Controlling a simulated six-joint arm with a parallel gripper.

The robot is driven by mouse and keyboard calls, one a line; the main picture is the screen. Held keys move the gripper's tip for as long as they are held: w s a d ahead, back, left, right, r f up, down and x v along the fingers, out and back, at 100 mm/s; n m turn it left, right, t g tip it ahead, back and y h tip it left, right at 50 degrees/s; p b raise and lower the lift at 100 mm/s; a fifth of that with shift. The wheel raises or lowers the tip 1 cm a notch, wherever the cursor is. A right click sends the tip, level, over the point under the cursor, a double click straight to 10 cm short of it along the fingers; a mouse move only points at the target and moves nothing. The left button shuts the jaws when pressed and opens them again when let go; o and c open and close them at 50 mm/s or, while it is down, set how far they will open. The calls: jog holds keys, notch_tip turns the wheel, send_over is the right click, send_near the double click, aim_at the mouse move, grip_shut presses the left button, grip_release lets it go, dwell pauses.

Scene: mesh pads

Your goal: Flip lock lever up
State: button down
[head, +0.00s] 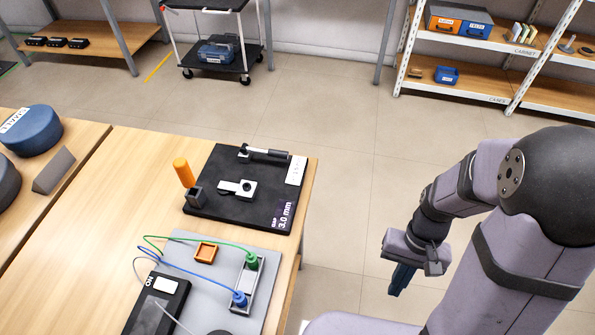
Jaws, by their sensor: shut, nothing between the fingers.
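A black board (225,165) lies on the wooden table, with a label reading "GAP 3.0 mm". A lever with a black grip (265,153) lies flat along the board's far side, its metal end at the left. A metal piece with a round hole (238,188) sits in the middle of the board. An orange handle (183,171) stands upright by the board's left edge, above a dark block. Which part is the lock lever, I cannot tell for certain. My gripper (401,282) is shut and empty, pointing down over the floor to the right of the table, well apart from the board.
A blue round object (32,131) is at far left. Shelves stand at the back. Floor between table and arm is clear.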

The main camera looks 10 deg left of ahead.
jog(key=w+a+f+m+y+b, duration=0.3)
jog(key=w+a+f+m, duration=0.15)
jog(key=w, duration=0.25)
jog(key=w+a+f+m+y+b, duration=0.2)
jog(key=w+a+f+m+y, duration=0.1)
jog(key=w+a+f, duration=0.4)
jog(key=w+a+r+m+t+y, duration=0.1)
jog(key=w+a+r+m+y, duration=0.2)
jog(key=w+r, duration=0.3)
jog(key=w+a+r+m+t+y, duration=0.2)
jog(key=w+a+r+m+y, duration=0.2)
jog(key=r, duration=0.8)
jog(key=w+m, duration=0.2)
jog(key=w, duration=0.1)
jog(key=shift+a+r+y, duration=0.25)
jog(key=shift+a+y, duration=0.05)
jog(key=shift+a, duration=0.05)
jog(key=shift+w, duration=0.1)
jog(key=shift+a, duration=0.15)
